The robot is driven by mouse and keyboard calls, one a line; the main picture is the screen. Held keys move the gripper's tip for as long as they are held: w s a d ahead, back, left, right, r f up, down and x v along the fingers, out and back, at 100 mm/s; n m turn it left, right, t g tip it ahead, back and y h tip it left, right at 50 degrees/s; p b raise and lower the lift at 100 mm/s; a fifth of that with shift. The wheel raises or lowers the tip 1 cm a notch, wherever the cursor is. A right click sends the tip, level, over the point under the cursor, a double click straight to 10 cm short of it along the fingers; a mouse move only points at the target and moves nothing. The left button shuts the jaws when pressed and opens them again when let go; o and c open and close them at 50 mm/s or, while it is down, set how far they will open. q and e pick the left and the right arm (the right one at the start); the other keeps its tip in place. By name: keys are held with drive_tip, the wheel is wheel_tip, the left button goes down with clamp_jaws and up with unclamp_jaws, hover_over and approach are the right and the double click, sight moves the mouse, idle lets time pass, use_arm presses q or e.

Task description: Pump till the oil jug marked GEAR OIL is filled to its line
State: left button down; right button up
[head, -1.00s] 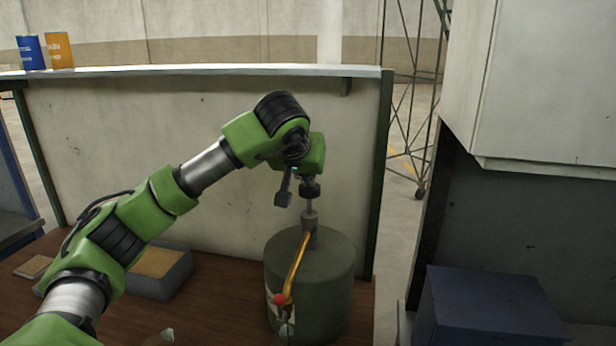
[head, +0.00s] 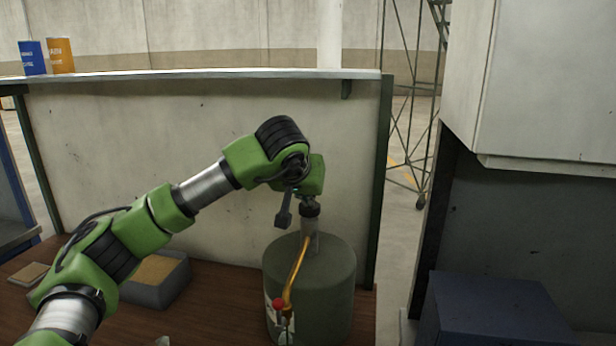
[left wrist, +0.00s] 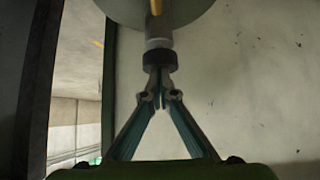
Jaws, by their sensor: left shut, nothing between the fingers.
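A dark green drum (head: 330,275) stands on the brown bench with a pump on top. The pump's black knob (head: 310,210) sits low, close to the grey pump neck (head: 311,238). An orange spout pipe (head: 298,262) runs down the front to a red ball (head: 278,303). My left gripper (head: 308,198) is over the knob, fingers shut and empty. In the left wrist view its fingertips (left wrist: 160,82) meet at the black knob (left wrist: 159,60), seemingly touching it. My right gripper is not in view.
A grey tray (head: 160,294) with a tan inside stands left of the drum. A panel (head: 200,120) with a white ledge rises behind the bench. Blue and orange cans (head: 61,56) stand on the ledge. A dark blue cabinet (head: 495,310) is at right.

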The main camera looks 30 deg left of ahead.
sight(308, 210)
use_arm(q)
drive_tip(key=shift+s+f, duration=0.1)
drive_tip(key=shift+f, duration=0.25)
